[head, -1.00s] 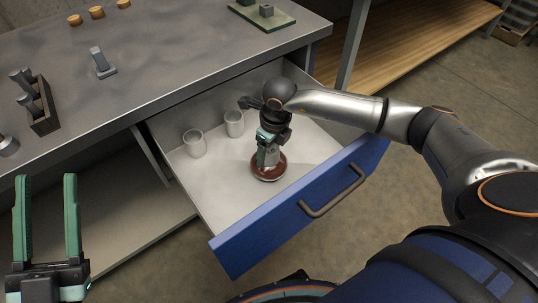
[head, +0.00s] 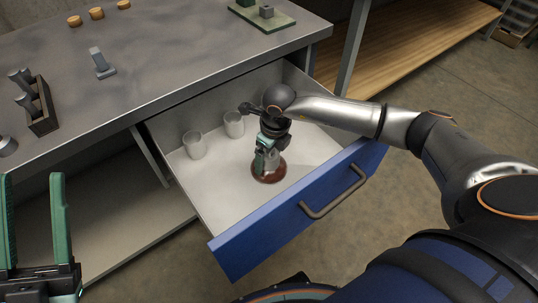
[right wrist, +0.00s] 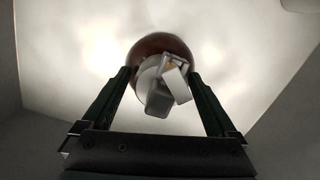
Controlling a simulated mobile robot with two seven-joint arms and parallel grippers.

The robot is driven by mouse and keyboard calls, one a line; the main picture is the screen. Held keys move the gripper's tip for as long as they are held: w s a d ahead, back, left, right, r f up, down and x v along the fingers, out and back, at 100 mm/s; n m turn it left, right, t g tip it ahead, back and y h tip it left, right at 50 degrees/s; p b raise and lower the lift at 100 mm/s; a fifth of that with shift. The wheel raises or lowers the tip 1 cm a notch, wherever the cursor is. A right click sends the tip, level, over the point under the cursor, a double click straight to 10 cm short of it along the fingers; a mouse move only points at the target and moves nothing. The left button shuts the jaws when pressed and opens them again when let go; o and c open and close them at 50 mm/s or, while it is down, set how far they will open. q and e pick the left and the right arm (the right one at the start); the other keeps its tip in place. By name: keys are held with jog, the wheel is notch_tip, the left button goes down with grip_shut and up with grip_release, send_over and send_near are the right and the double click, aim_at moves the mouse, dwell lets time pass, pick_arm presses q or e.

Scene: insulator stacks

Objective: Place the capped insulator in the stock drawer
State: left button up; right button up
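The capped insulator (head: 268,171), a reddish-brown disc with a grey metal cap, stands on the pale floor of the pulled-out stock drawer (head: 262,218), which has a blue front. It also shows in the right wrist view (right wrist: 158,48), cap towards the camera. My right gripper (head: 266,152) points down over it inside the drawer. In the right wrist view its two fingers (right wrist: 161,80) are spread on either side of the cap and look apart from it. My left gripper (head: 32,190), at the lower left, is open and empty.
Two pale cup-like pieces (head: 195,145) (head: 234,124) stand in the drawer's back left. The grey bench (head: 160,55) above carries a dark rack (head: 40,105), a small grey piece (head: 103,65), several orange-brown discs (head: 97,13) and a green board (head: 262,15). The drawer's front and right side are clear.

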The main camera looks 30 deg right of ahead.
jog(key=shift+o, duration=0.2)
jog(key=shift+r, duration=0.25)
jog(key=r, duration=0.1)
jog(key=r+p, duration=0.1)
jog(key=r, duration=0.3)
jog(key=shift+s+d+p, duration=0.15)
jog(key=shift+s+p, duration=0.1)
jog(key=shift+p, duration=0.15)
jog(key=r, duration=0.2)
jog(key=r+p, duration=0.1)
jog(key=r, duration=0.3)
jog(key=shift+s+d, duration=0.15)
jog(key=shift+s, duration=0.2)
pick_arm(q)
jog(key=w+f+n+g+y, duration=0.2)
jog(key=f+n+y, duration=0.1)
jog(key=f, duration=0.5)
jog(key=w+a+f+n+g+y, duration=0.1)
jog(key=w+f+n+g+y, duration=0.2)
jog(key=f, duration=0.5)
jog(key=shift+w+a+y, duration=0.15)
jog(key=shift+a+y, duration=0.1)
jog(key=shift+y, duration=0.55)
pick_arm(e)
jog(key=shift+r, duration=0.3)
pick_arm(q)
jog(key=shift+f, duration=0.1)
